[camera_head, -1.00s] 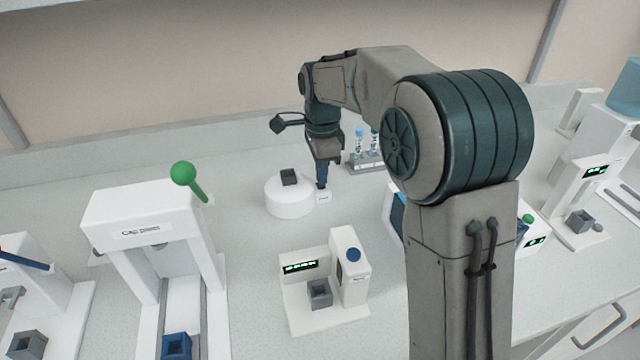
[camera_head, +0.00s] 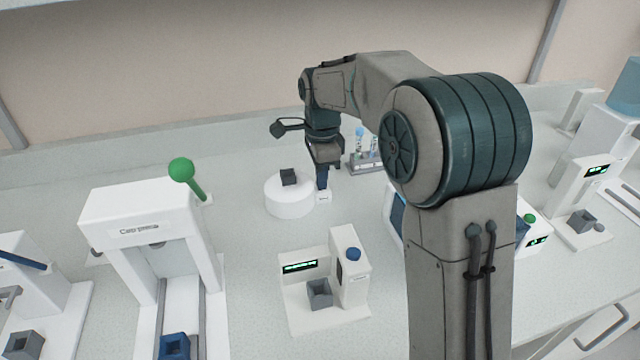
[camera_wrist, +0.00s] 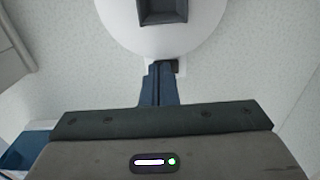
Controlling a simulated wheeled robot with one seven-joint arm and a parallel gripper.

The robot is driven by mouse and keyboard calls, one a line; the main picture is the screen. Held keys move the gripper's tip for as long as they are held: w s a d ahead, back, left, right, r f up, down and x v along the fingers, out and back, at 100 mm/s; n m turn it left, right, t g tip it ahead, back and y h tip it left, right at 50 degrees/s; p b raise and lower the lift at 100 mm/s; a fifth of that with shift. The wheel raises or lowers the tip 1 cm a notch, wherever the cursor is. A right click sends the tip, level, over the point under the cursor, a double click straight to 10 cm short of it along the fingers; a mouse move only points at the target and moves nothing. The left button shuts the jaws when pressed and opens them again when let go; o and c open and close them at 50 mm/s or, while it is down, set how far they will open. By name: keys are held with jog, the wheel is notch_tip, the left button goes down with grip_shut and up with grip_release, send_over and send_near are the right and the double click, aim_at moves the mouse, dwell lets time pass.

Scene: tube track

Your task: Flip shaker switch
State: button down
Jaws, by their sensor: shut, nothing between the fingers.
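The shaker is a round white device (camera_head: 288,198) with a dark grey square holder (camera_head: 288,177) on top, at the back middle of the bench. Its round top and holder also show in the wrist view (camera_wrist: 125,25). A small white switch box (camera_head: 323,197) juts from its right side. In the wrist view a small dark switch (camera_wrist: 174,66) shows right by the fingertips. My gripper (camera_head: 322,187) points down, shut and empty, with its tips at the switch box. It also shows in the wrist view (camera_wrist: 160,70). Whether the tips touch the switch cannot be told.
A rack with tubes (camera_head: 366,160) stands close behind and right of my gripper. A white device with a blue button (camera_head: 352,254) stands in front. A white press with a green-knobbed lever (camera_head: 140,215) stands at left. Bare bench lies left of the shaker.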

notch_tip(320, 180, up, 7)
jog(key=p, duration=0.6)
jog(key=shift+f, duration=0.1)
dwell(0.5)
